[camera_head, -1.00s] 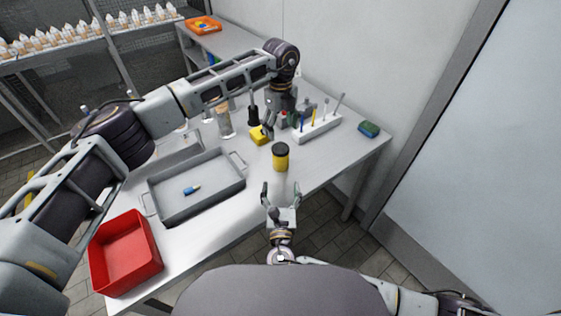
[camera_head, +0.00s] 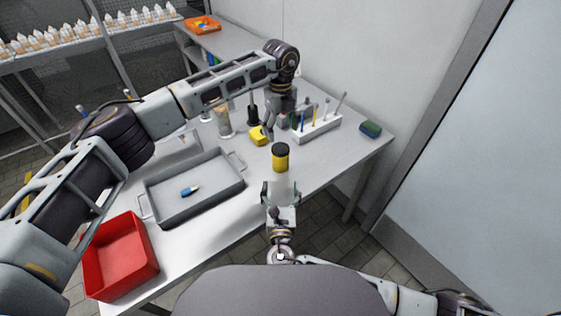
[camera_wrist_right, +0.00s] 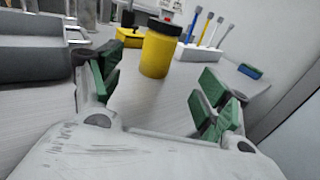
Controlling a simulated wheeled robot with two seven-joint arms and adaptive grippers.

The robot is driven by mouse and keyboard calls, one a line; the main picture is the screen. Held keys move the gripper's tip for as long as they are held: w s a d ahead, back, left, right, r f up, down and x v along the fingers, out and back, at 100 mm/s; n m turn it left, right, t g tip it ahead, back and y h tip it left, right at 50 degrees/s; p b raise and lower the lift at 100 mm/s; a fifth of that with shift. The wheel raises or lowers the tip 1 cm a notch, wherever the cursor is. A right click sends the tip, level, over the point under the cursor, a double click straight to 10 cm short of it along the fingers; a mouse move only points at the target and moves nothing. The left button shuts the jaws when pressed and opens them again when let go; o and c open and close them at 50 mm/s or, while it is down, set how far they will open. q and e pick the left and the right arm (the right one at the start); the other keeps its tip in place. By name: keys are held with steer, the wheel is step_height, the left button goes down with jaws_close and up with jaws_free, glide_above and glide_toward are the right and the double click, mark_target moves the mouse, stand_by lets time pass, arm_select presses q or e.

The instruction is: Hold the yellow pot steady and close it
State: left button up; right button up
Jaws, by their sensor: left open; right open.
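The yellow pot (camera_head: 281,163) stands upright on the table in the head view, with a black lid (camera_head: 281,149) on its top; whether the lid is tightened I cannot tell. The right wrist view shows the pot (camera_wrist_right: 158,55) ahead, beyond and between my right fingers. My right gripper (camera_head: 281,188) is open and empty on the near side of the pot, apart from it; its green finger pads show in the wrist view (camera_wrist_right: 160,88). My left gripper (camera_head: 273,125) is open behind the pot, pointing down, apart from the lid and partly hidden by its own arm.
A yellow block-like object (camera_head: 257,137) lies close to my left gripper. A white rack (camera_head: 317,130) with upright tools and a blue-green sponge (camera_head: 371,129) are behind right. A grey tray (camera_head: 215,185) and a red bin (camera_head: 120,260) are left.

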mark_target(281, 163)
steer(key=shift+w, duration=6.55)
jaws_close()
arm_select(q)
steer(key=shift+f, duration=0.15)
steer(key=shift+f, duration=3.85)
steer(key=shift+c, duration=0.4)
arm_select(e)
steer(key=shift+f, duration=0.1)
